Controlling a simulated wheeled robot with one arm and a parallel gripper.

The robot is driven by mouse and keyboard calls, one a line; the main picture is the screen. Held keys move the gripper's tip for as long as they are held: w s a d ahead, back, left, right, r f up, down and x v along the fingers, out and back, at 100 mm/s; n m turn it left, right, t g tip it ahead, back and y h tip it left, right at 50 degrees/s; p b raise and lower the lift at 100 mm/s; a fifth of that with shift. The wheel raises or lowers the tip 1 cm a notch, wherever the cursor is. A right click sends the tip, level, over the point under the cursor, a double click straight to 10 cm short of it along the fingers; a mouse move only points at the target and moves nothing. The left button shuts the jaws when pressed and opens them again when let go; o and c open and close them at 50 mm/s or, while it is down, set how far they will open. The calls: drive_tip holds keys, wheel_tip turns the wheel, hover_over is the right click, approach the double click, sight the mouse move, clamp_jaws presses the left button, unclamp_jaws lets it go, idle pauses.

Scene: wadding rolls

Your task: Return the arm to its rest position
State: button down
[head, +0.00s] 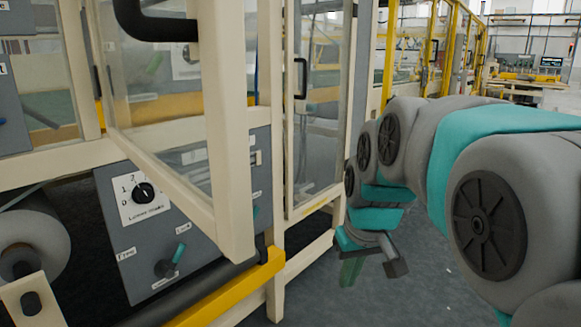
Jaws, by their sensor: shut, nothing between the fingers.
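My arm reaches in from the right edge, with grey links and teal bands, bent down at its far end. My gripper (372,266) hangs at that end, above the dark floor and to the right of the machine's yellow rail. It is small in view and partly hidden by the wrist, but it is shut with nothing held. It is apart from the machine frame.
A cream-framed glass door (220,130) swings out on the left, close to me. Behind it is a grey control panel (185,215) with a rotary knob. A yellow rail (225,290) runs low. A white roll (35,240) is at lower left. Floor (425,290) beneath my arm is clear.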

drive_tip(key=s+d+f+m+g, duration=0.1)
drive_tip(key=s+f, duration=0.5)
drive_tip(key=s, duration=0.6)
drive_tip(key=s+d+f+m+g, duration=0.1)
drive_tip(key=s+d+f+g, duration=0.2)
drive_tip(key=s+f, duration=0.4)
drive_tip(key=s, duration=0.6)
drive_tip(key=shift+s+d+f+m+g+h, duration=0.2)
drive_tip(key=shift+d+m+g+h, duration=0.1)
drive_tip(key=shift+h, duration=0.1)
drive_tip(key=c, duration=1.6)
unclamp_jaws()
drive_tip(key=shift+w, duration=0.1)
